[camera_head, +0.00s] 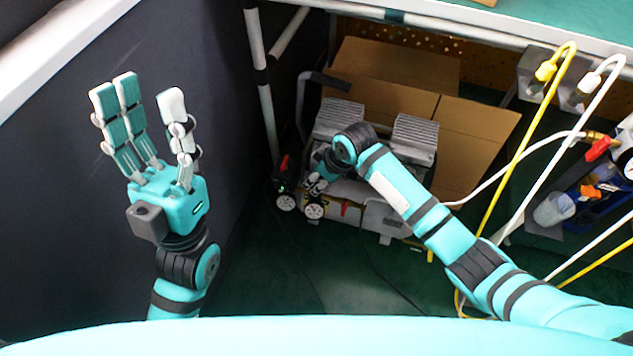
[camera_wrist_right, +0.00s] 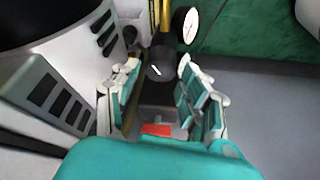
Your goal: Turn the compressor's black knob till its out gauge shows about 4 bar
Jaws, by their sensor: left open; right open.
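The compressor (camera_head: 412,141) stands on the floor below the bench, with two round gauges (camera_head: 315,211) at its front left. In the right wrist view, the black knob (camera_wrist_right: 160,63), with a white mark on its face, lies at the fingertips of my right gripper (camera_wrist_right: 158,74). The gripper is open, with fingers on both sides of the knob; I cannot tell whether they touch it. A white-faced gauge (camera_wrist_right: 186,25) sits just beyond the knob; its reading is too small to tell. My left gripper (camera_head: 145,120) is raised, open and empty, far from the compressor.
A red switch (camera_wrist_right: 157,130) lies between my right fingers, nearer the palm. Cardboard boxes (camera_head: 480,130) stand behind the compressor. Yellow and white hoses (camera_head: 515,155) hang at the right. A dark wall (camera_head: 60,200) is at the left. The green floor in front is mostly clear.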

